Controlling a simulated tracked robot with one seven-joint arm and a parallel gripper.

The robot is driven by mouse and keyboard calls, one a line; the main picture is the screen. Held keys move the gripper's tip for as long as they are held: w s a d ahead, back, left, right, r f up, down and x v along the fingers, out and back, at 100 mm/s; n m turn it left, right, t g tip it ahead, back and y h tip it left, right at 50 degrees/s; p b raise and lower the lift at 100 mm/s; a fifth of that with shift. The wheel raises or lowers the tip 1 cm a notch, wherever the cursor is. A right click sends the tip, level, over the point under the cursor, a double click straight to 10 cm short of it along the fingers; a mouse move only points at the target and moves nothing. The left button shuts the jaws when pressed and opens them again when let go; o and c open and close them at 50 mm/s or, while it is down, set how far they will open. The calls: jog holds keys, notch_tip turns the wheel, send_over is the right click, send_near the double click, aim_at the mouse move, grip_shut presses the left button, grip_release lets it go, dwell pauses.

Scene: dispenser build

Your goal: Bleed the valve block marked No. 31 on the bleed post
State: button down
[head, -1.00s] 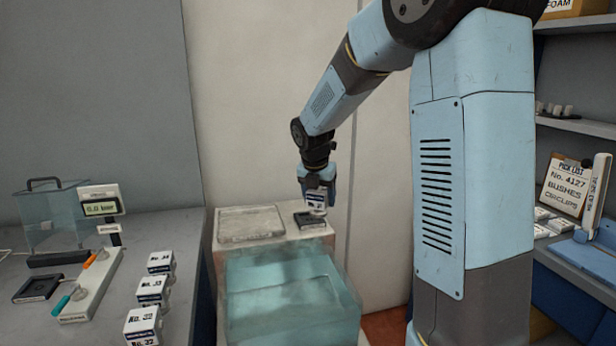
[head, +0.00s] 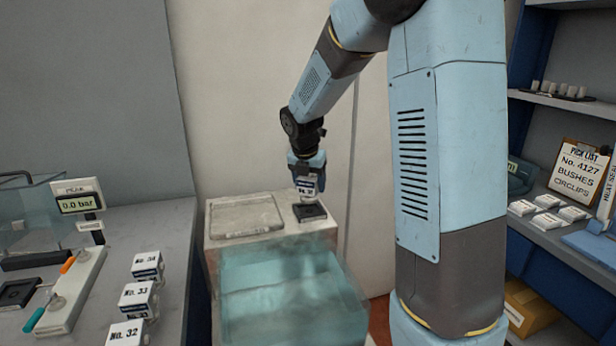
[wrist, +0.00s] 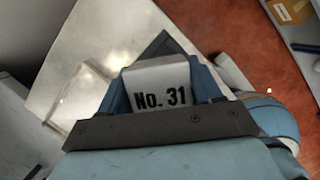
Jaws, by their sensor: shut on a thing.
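The valve block marked No. 31 (wrist: 160,92) is white with black lettering and sits between both fingers in the wrist view. In the head view my gripper (head: 307,178) is shut on this block (head: 307,187), holding it upright just above a square black holder (head: 310,211) on the pale stand (head: 280,245). A small gap seems to separate block and holder. On the left bench, a pale panel (head: 70,300) carries an orange handle (head: 68,265) and a teal handle (head: 34,319). A gauge beside it (head: 78,203) reads 0.0 bar. Another black holder (head: 18,292) lies left of the panel.
Blocks No. 34 (head: 146,266), No. 33 (head: 137,295) and No. 32 (head: 125,333) stand along the left bench. Shelves with a pick list (head: 578,172) are at right.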

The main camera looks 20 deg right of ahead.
aim_at(310, 194)
jog(key=shift+f, duration=1.4)
jog(key=shift+d+f, duration=0.1)
jog(key=shift+f, duration=0.4)
dwell(0.8)
jog(key=shift+c, duration=2.4)
grip_release()
jog(key=shift+v, duration=5.45)
jog(key=shift+s, duration=0.1)
